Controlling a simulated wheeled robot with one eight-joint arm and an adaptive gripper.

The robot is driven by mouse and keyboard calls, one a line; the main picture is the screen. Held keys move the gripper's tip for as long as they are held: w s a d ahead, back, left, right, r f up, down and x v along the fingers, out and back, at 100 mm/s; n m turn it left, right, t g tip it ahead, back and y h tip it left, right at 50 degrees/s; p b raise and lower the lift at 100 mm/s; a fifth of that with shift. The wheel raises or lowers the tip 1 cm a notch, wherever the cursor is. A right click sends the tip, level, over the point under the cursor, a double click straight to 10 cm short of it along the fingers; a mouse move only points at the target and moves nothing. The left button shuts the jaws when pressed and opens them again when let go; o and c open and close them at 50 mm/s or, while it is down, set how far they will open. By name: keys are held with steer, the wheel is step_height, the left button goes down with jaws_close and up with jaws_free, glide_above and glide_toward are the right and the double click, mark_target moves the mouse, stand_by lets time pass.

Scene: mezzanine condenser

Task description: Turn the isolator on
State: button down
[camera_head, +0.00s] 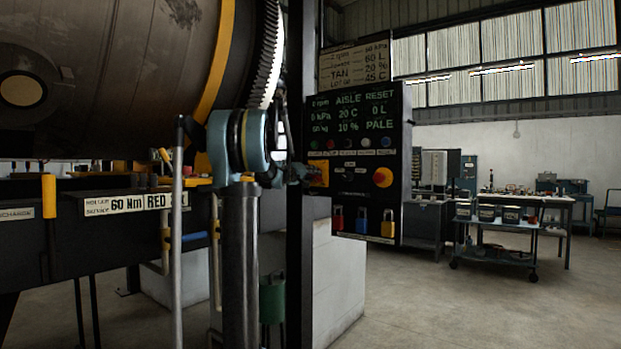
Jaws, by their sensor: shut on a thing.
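The control panel (358,205) is a tall black cabinet with green lit text. The isolator (320,172) shows as a yellow-orange plate at the panel's left side. My gripper (304,175) is at the left part of this plate, at the end of my blue-grey arm. It is shut on the isolator's handle, which is mostly hidden by the dark fingers. The handle's angle cannot be made out.
An orange-red knob on a yellow plate (383,177) is right of the isolator. Red, blue and yellow padlocks (362,220) hang below. A large drum (110,70) with a toothed ring fills the upper left. A dark post stands close by my gripper.

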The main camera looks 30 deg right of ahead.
steer(key=shift+a+f, duration=0.1)
steer(key=n, duration=0.4)
steer(key=shift+w, duration=0.1)
steer(key=n, duration=0.4)
steer(key=shift+f+n, duration=0.15)
steer(key=shift+n, duration=0.15)
steer(key=n, duration=0.4)
steer(key=shift+n, duration=0.3)
steer(key=shift+f+n, duration=0.1)
steer(key=shift+n, duration=2.1)
steer(key=c, duration=1.4)
jaws_free()
steer(key=shift+a, duration=0.1)
steer(key=shift+c, duration=0.2)
